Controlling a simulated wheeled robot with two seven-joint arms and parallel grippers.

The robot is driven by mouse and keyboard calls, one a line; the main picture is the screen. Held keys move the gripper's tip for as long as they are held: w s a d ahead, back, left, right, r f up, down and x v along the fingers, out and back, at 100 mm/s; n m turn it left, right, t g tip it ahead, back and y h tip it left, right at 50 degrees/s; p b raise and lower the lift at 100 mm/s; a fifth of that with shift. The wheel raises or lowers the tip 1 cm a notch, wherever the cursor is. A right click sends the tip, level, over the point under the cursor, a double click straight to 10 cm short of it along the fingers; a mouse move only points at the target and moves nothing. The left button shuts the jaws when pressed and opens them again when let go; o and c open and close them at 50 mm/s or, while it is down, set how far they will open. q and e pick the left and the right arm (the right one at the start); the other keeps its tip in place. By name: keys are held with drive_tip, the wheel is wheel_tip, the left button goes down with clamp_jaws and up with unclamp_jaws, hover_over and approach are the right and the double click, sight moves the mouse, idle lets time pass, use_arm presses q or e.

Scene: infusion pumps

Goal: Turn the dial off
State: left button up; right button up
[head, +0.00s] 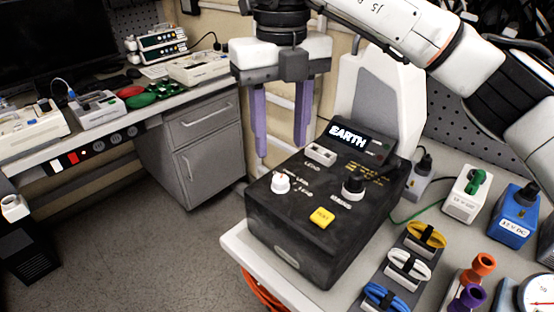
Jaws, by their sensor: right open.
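A black device box (308,244) stands near the left front corner of the white bench. Its top carries a white dial (280,183) at the left, a black knob (353,185) at the right and a yellow button (321,218). Which dial is the one in the task is not marked. My right gripper (282,146) hangs behind and above the box with two purple fingers pointing down. Its fingers are apart with nothing between them, and touch no dial. My left gripper does not show.
Yellow, white and blue cable bundles (408,265) lie right of the box. A white adapter (462,195), a blue adapter (514,213) and orange and purple plugs (481,266) stand farther right. A grey cabinet (200,155) and open floor lie left.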

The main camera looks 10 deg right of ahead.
sight(281, 178)
wheel_tip(281, 178, down, 6)
drive_tip(key=shift+s+f+p, duration=0.1)
drive_tip(key=shift+p, duration=0.25)
drive_tip(key=shift+f, duration=0.85)
drive_tip(key=c, duration=1)
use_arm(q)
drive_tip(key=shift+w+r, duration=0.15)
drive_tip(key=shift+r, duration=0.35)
use_arm(e)
drive_tip(key=shift+c, duration=0.2)
